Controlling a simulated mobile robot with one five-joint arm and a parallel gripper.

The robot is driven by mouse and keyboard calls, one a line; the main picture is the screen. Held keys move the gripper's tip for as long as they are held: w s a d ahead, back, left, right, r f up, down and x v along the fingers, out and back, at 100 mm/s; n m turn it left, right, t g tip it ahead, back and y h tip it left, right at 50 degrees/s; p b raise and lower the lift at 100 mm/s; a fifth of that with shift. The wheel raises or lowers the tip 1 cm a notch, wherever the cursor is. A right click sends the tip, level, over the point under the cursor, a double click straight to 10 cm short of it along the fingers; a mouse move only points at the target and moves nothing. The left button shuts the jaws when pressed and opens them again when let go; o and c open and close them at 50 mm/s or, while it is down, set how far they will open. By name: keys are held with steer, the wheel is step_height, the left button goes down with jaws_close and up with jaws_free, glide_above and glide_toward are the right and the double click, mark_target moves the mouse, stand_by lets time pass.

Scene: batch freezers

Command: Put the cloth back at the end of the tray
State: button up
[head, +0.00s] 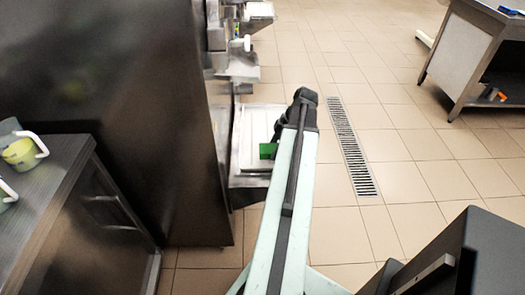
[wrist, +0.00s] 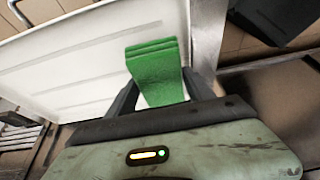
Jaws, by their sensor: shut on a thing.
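The cloth (wrist: 158,75) is green and looks folded in layers. In the wrist view it sits between the two fingers of my gripper (wrist: 160,88), which is shut on it. The white tray (wrist: 50,70) lies behind and beneath the cloth in that view; I cannot tell whether the cloth touches it. In the head view the cloth (head: 267,151) shows as a small green patch over the near part of the tray (head: 250,135). My gripper in the head view is mostly hidden behind my own arm.
A dark tall freezer (head: 150,100) stands left of the tray. A counter (head: 50,180) with yellow-green containers (head: 20,152) is at the far left. A floor drain (head: 350,150) runs to the right on open tiles. A steel table (head: 480,50) stands at the upper right.

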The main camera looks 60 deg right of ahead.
steer(key=shift+w+d, duration=0.1)
steer(key=shift+w, duration=0.2)
step_height(320, 180, down, 4)
steer(key=b, duration=0.4)
steer(key=shift+w+r, duration=0.1)
steer(key=shift+r, duration=0.15)
steer(key=shift+f, duration=0.1)
steer(key=o, duration=0.9)
